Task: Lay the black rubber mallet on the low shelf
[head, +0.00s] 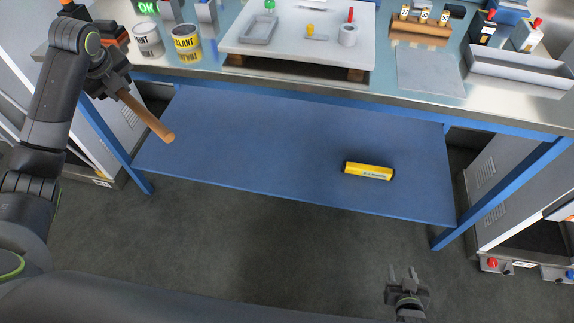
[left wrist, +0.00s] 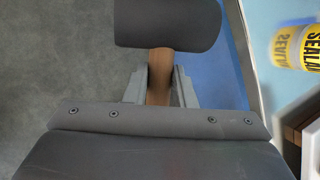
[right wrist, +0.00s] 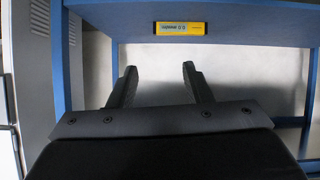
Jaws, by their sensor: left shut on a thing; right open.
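The black rubber mallet has a wooden handle (head: 147,116) and a dark head. In the left wrist view the mallet head (left wrist: 167,24) shows beyond the fingers. My left gripper (left wrist: 160,85) is shut on the handle near the head. In the head view this left gripper (head: 114,86) is at the bench's front left corner, the handle pointing down and right over the low shelf; its head is hidden by the gripper. The low shelf (head: 250,150) is a blue board under the bench. My right gripper (head: 404,274) is open and empty, in front of the shelf at the right.
A yellow box-like tool (head: 368,171) lies on the shelf's right part; the shelf's left and middle are clear. Blue legs (head: 500,192) flank the shelf.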

